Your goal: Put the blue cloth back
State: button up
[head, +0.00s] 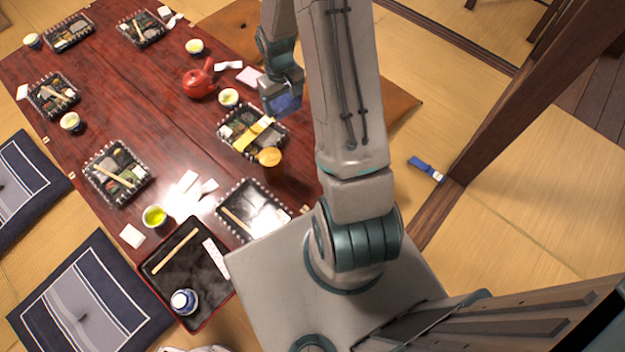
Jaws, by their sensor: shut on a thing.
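My gripper (280,108) hangs over the far right side of the red-brown table, near a bento box. It is shut on the blue cloth (288,103), a small blue patch seen at the fingertips. The fingers and wrist hide part of the cloth. I cannot tell how far above the table it is.
A black tray (205,285) stands at the near edge. A small blue-and-white item (425,168) lies on the tatami by a wooden post (500,115).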

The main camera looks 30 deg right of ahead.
jog(key=s+d+f+n+b, duration=0.2)
jog(key=s+d+f+b, duration=0.2)
jog(key=d+f+b, duration=0.6)
jog(key=s+d+f+n+b, duration=0.1)
jog(key=s+d+f+b, duration=0.3)
jog(key=d+f+b, duration=0.65)
jog(key=a+f+b, duration=0.1)
jog(key=a+f, duration=0.2)
jog(key=a, duration=0.2)
jog(key=a+f+b, duration=0.1)
jog(key=a+f, duration=0.2)
jog(key=a, duration=0.2)
jog(key=a+f+b, duration=0.1)
jog(key=a+f, duration=0.2)
jog(key=a, duration=0.2)
jog(key=shift+w+a, duration=0.2)
jog(key=shift+w, duration=0.2)
jog(key=shift+f+b, duration=1.15)
jog(key=shift+f, duration=0.85)
jog(key=shift+f, duration=0.1)
jog(key=shift+f, duration=0.15)
jog(key=o, duration=1)
jog(key=shift+c, duration=0.2)
jog(key=shift+r, duration=0.2)
